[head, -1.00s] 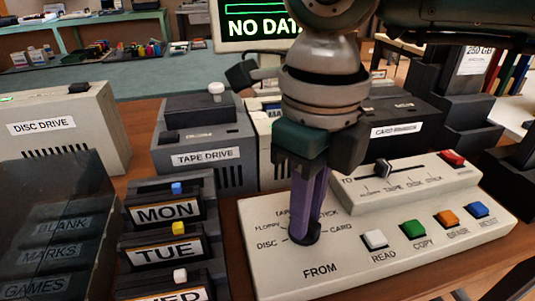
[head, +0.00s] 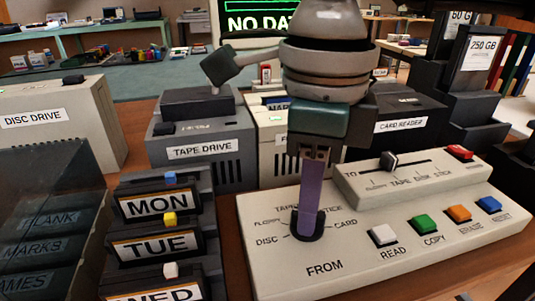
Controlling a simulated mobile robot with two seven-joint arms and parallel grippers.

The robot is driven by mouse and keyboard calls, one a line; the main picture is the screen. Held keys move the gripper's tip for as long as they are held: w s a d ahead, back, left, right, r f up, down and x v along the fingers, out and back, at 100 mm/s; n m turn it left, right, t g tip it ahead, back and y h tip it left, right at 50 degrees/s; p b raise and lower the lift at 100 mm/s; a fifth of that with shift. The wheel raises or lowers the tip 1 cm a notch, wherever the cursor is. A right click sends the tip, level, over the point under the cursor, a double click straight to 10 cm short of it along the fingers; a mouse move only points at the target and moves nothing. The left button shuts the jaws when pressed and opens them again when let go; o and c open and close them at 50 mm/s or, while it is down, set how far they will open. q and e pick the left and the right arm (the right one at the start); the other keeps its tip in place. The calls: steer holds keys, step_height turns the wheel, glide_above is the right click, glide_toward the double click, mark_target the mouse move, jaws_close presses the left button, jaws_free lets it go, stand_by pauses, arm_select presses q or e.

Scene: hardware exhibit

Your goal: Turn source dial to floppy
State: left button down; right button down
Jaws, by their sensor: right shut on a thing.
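The FROM dial (head: 307,232) is a small dark knob on the light sloped front of the control console (head: 265,270). Printed around it are DISC, FLOPPY, TAPE, STICK and CARD, with TAPE and STICK partly covered by my fingers. The FLOPPY label (head: 267,222) shows at the dial's upper left. My right gripper (head: 308,218) points down from above, its purple fingers shut on the dial. The fingers line up one in front of the other in the head view. They hide most of the knob, so I cannot tell which label it points at. My left gripper is not in view.
On the console are a TO slider (head: 389,160), a red button (head: 460,152) and white, green, orange and blue buttons. MON (head: 160,204) and TUE holders stand left. The tape drive (head: 200,160) and card reader (head: 412,128) stand behind; a dark translucent case is far left.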

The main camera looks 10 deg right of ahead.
steer(key=c, duration=0.8)
jaws_free()
steer(key=shift+r, duration=0.1)
step_height(320, 180, up, 10)
steer(key=shift+f+p, duration=0.1)
steer(key=shift+p, duration=0.35)
